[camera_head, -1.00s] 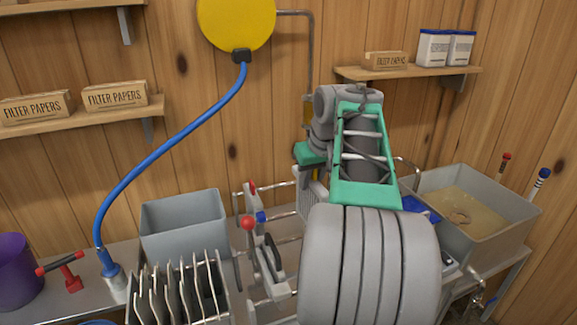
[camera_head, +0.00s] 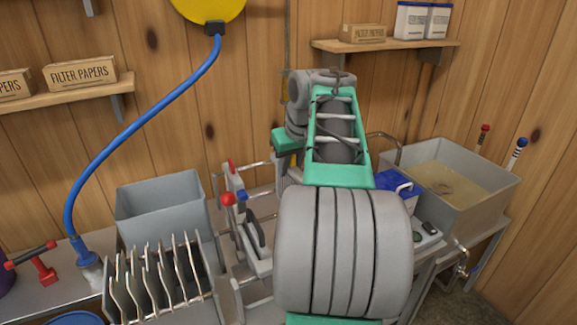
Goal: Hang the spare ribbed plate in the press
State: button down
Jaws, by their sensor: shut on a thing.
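The press (camera_head: 262,262) stands at the middle of the bench, with metal rails, upright grey parts and red and blue knobs. My gripper (camera_head: 287,146) is behind my raised arm, above the right part of the press; only a piece of its green body shows and its fingertips are hidden. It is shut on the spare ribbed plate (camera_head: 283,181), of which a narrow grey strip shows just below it. My arm hides the rest of the plate and the press's right side. I cannot tell whether the plate touches the rails.
A rack with several upright pale plates (camera_head: 157,280) stands left of the press, before a grey bin (camera_head: 163,208). A blue hose (camera_head: 140,120) hangs down to the bench at left. A basin of tan liquid (camera_head: 455,180) and a blue box (camera_head: 398,182) are at right.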

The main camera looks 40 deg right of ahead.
jog(key=shift+r, duration=0.1)
dwell(0.3)
notch_tip(320, 180, down, 11)
jog(key=b, duration=0.9)
jog(key=shift+f, duration=0.2)
notch_tip(320, 180, down, 7)
jog(key=b, duration=0.5)
dwell(0.4)
jog(key=shift+f, duration=0.1)
jog(key=c, duration=1.6)
grip_release()
jog(key=o, duration=0.4)
jog(key=shift+s, duration=0.1)
jog(key=shift+o, duration=0.2)
